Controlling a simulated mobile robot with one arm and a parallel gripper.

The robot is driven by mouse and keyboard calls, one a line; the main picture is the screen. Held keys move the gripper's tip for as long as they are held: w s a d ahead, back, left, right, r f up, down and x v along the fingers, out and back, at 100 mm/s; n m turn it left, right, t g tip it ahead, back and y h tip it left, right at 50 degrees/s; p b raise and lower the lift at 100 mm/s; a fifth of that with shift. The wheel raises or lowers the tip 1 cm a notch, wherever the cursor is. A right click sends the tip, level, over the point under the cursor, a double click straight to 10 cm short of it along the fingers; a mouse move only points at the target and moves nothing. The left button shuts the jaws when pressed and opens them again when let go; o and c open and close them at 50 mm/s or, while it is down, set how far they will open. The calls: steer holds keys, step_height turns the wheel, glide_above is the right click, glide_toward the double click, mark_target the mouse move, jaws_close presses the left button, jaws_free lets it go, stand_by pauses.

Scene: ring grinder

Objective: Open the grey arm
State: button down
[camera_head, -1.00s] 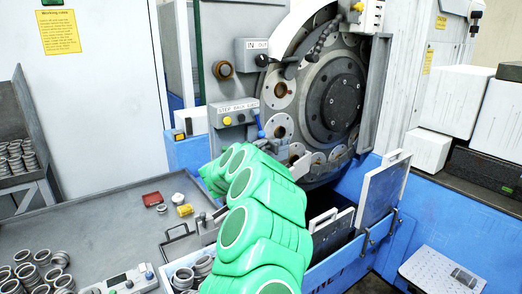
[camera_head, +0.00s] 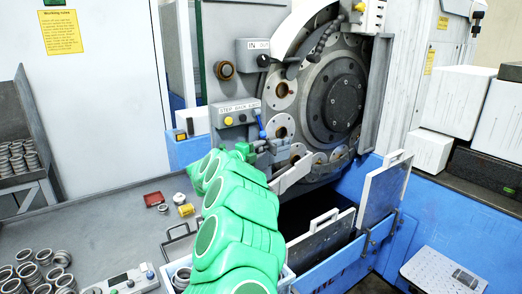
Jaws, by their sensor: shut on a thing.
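The grey arm (camera_head: 293,172) is a pale bar low on the front of the grinding wheel (camera_head: 338,100). It slants down and left from the wheel's lower rim. My gripper (camera_head: 272,153) is at the left end of this arm, beside the wheel's lower left edge, and is shut on it. My green arm links hide part of the contact and the area below it. A blue-handled lever (camera_head: 262,126) stands just above my gripper.
A control box with a yellow button (camera_head: 228,120) is left of the wheel. Handled panels (camera_head: 383,190) stand in the blue trough at right. Metal rings (camera_head: 40,278) lie on the grey table (camera_head: 100,220).

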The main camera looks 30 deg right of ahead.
steer(key=shift+w+a+f+m+g, duration=0.1)
steer(key=shift+w+a+m+g, duration=0.25)
steer(key=shift+m+g, duration=0.3)
steer(key=shift+w+a+m+g, duration=0.25)
steer(key=shift+m+g, duration=0.2)
steer(key=shift+g, duration=0.6)
steer(key=shift+w+a, duration=0.3)
steer(key=shift+a, duration=0.15)
steer(key=c, duration=1.1)
jaws_free()
steer(key=shift+a, duration=3.9)
